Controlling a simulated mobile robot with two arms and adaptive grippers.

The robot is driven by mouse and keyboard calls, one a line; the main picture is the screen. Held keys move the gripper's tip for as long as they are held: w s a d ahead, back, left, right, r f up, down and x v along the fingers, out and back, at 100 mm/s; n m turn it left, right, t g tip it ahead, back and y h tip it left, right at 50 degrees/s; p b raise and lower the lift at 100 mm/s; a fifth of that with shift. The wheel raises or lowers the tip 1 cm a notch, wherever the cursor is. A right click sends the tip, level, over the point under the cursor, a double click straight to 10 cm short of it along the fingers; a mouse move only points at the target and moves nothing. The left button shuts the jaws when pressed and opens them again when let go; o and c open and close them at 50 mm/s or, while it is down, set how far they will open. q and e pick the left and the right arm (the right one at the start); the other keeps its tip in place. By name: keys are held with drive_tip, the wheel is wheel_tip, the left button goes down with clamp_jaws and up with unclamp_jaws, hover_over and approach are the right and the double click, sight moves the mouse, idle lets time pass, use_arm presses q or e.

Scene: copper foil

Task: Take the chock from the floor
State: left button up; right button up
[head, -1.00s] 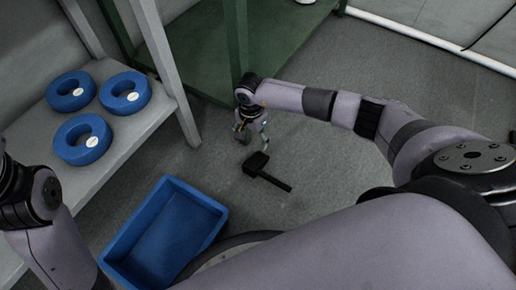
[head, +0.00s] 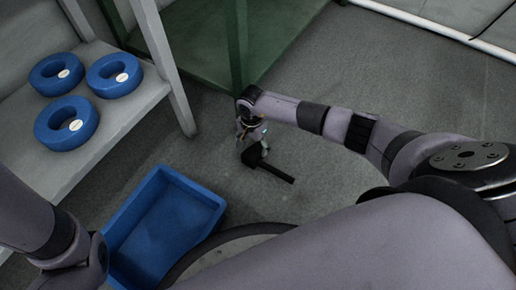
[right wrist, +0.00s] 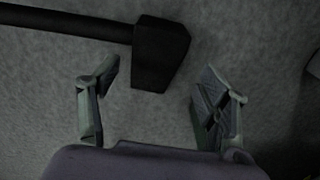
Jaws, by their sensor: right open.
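The chock is a black block (head: 250,157) with a long dark handle (head: 275,172), lying on the grey floor. My right gripper (head: 254,140) points down just above and behind the block, overlapping it in the head view. In the right wrist view the right gripper (right wrist: 160,82) is open. Its fingers stand either side of the near end of the chock's block (right wrist: 160,55), with nothing clearly gripped. The handle (right wrist: 70,22) runs off to the left there. My left arm shows at the lower left of the head view, but its gripper is out of view.
A blue bin (head: 202,222) stands on the floor left of the chock. A grey shelf (head: 140,105) at left carries several blue rings (head: 115,92). A green cabinet or rack (head: 236,50) stands behind the right gripper. Floor to the right of the chock is clear.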

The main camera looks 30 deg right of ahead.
sight(255, 150)
drive_tip(key=f+b, duration=0.2)
drive_tip(key=f, duration=0.1)
drive_tip(key=d+f+b, duration=0.1)
drive_tip(key=f+b, duration=0.1)
drive_tip(key=c, duration=1.6)
